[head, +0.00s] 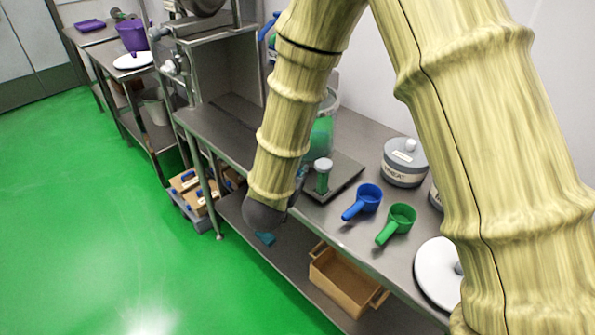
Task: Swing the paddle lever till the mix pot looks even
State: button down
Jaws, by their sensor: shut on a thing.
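A clear mix pot (322,138) with green contents stands at the back of the steel bench, partly behind my arm. The green looks fairly even in the part that shows. A small upright green piece with a pale round top (322,176) stands in front of it at the edge of a dark base plate (347,174). I cannot tell if this is part of the paddle lever. My gripper (298,184) is mostly hidden behind my wrist, close to the left of this green piece. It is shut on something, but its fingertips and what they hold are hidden.
A blue scoop (366,197), a green scoop (399,221), a lidded grey canister (404,163) and a white disc (437,273) stand to the right. A wooden crate (346,284) sits on the lower shelf. The green floor (100,220) at left is clear.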

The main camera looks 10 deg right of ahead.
jog(key=shift+w+d+r, duration=0.1)
jog(key=shift+d+r, duration=0.1)
jog(key=shift+r, duration=0.05)
jog(key=c, duration=1)
grip_release()
jog(key=shift+c, duration=0.2)
jog(key=shift+f, duration=0.1)
jog(key=shift+s+a, duration=0.1)
jog(key=shift+s, duration=0.1)
jog(key=v, duration=1.1)
jog(key=shift+s, duration=0.3)
jog(key=shift+a, duration=0.15)
